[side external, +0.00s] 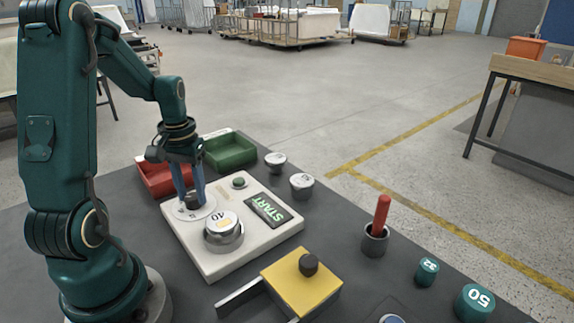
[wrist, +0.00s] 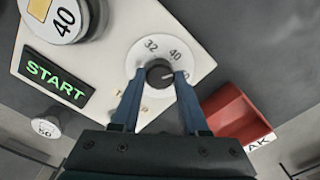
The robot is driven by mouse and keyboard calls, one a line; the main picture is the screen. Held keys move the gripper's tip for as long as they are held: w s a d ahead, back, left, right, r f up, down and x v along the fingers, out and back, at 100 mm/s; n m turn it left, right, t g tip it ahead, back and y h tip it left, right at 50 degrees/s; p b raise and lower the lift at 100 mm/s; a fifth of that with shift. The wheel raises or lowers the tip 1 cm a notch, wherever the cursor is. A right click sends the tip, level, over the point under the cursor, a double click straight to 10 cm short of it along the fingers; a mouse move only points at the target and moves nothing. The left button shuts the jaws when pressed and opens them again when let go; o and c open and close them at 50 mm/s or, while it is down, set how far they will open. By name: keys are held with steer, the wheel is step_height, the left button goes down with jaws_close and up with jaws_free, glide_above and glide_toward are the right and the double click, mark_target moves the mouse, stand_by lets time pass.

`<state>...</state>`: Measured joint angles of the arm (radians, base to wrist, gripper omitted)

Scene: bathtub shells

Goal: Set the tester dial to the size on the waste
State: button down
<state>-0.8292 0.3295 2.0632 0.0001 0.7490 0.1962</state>
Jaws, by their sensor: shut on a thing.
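The tester (side external: 262,252) is a cream panel with a white dial plate and a dark round knob. The dial knob (wrist: 160,74) sits between my fingers; the plate (wrist: 141,56) shows 32, 40 and a third number partly hidden by the right finger. A pale mark on the knob points roughly right, toward that hidden number. My gripper (wrist: 160,80) is shut on the knob, pointing down at it in the side view (side external: 193,200). The waste (side external: 224,226), a metal cup with a white top reading 40, sits on the tester; it also shows in the wrist view (wrist: 58,18).
Red (side external: 165,180) and green (side external: 231,151) trays stand behind. Two other wastes (side external: 301,186), a yellow block (side external: 303,283), a red stick (side external: 382,212) and green plugs (side external: 474,302) lie to the right.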

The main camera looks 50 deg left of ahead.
mark_target(192, 196)
steer(key=n, duration=0.5)
steer(key=shift+n, duration=0.3)
stand_by(0.4)
steer(key=shift+c, duration=2.1)
jaws_free()
steer(key=shift+r, duration=2.6)
